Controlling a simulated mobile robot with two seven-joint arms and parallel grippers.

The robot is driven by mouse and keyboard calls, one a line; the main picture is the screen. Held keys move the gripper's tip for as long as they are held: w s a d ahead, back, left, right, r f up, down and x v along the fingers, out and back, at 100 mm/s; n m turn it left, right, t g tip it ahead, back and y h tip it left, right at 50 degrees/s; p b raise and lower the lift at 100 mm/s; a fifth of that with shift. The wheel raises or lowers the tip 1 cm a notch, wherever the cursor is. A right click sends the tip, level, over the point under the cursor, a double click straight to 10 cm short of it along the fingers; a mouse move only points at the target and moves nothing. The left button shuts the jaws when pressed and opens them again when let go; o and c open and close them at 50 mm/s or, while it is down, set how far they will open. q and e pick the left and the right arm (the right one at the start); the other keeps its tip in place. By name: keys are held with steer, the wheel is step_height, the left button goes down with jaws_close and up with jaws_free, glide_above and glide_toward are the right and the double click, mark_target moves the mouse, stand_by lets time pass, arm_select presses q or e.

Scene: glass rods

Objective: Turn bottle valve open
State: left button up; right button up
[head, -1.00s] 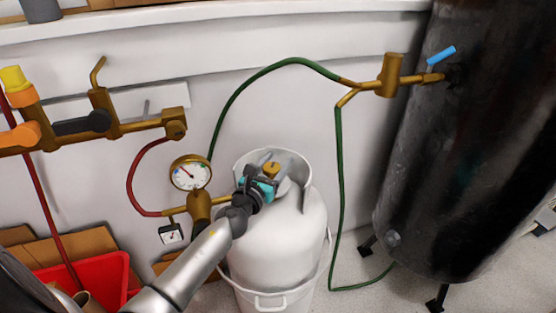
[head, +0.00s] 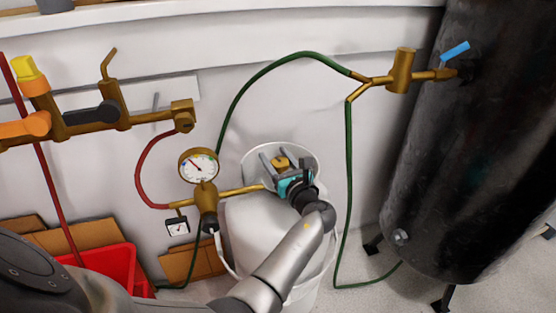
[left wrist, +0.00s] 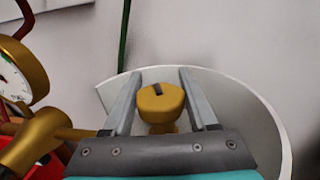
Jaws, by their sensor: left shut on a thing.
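The white gas bottle (head: 262,235) stands upright on the floor, with a white collar (head: 310,153) around its top. Its brass valve knob (head: 281,162) sits inside the collar and also shows in the left wrist view (left wrist: 160,103), with a dark mark on top. My left gripper (head: 277,159) reaches in from the lower right of the knob. Its two grey fingers (left wrist: 159,88) lie on either side of the knob and are shut on it. The gripper body hides part of the bottle's top. My right gripper is not in view.
A brass regulator with a round gauge (head: 198,166) stands left of the knob. A green hose (head: 349,190) and a red hose (head: 141,175) hang nearby. A dark tank (head: 465,150) stands right. A red bin (head: 105,275) and cardboard (head: 195,262) lie lower left.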

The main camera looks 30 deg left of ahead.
arm_select(q)
steer(key=shift+s+a+n+g+y+b, duration=0.15)
steer(key=shift+n+g+y+b, duration=0.25)
steer(key=shift+n+g, duration=0.35)
steer(key=shift+s+a+n+g+y+b, duration=0.1)
steer(key=shift+n+g+y+b, duration=0.15)
steer(key=shift+n+g+y, duration=0.5)
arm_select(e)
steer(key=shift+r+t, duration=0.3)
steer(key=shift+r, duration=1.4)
arm_select(q)
steer(key=shift+m+h, duration=0.25)
steer(key=shift+m, duration=0.05)
steer(key=o, duration=1.4)
steer(key=shift+c, duration=0.2)
steer(key=shift+d, duration=0.1)
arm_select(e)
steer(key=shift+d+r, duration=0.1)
